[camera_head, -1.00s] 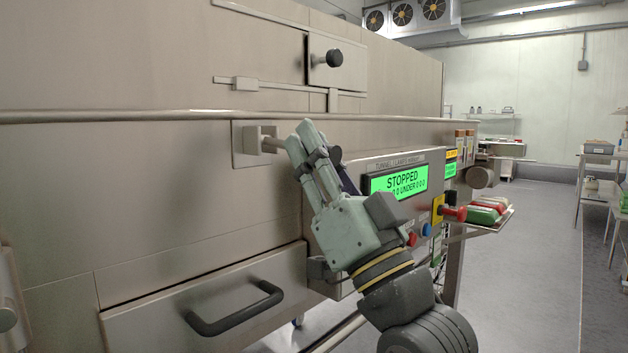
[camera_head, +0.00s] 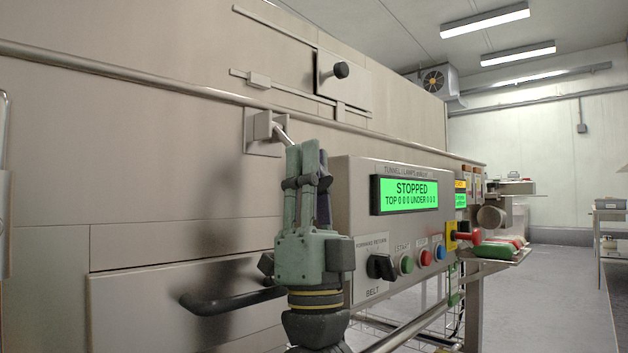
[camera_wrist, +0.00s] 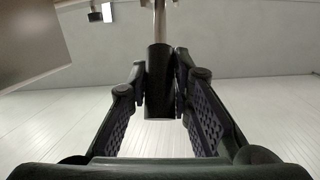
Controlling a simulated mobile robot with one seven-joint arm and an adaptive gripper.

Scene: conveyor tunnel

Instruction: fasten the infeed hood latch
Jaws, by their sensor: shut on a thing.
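The latch (camera_head: 263,131) is a square block on a metal plate on the machine's side wall, just below the long rail. A thin metal lever runs from it down and to the right to my gripper (camera_head: 302,150). My gripper points upward, below and right of the latch block. In the wrist view, its fingers are shut around a black cylindrical grip (camera_wrist: 159,82) at the end of a metal rod (camera_wrist: 160,18). In the head view, the fingers hide this grip.
A control panel (camera_head: 430,165) reading STOPPED, with a black switch (camera_head: 381,266) and buttons, stands close right of my gripper. A dark drawer handle (camera_head: 225,301) juts out at lower left. A black-knobbed door (camera_head: 343,85) is above.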

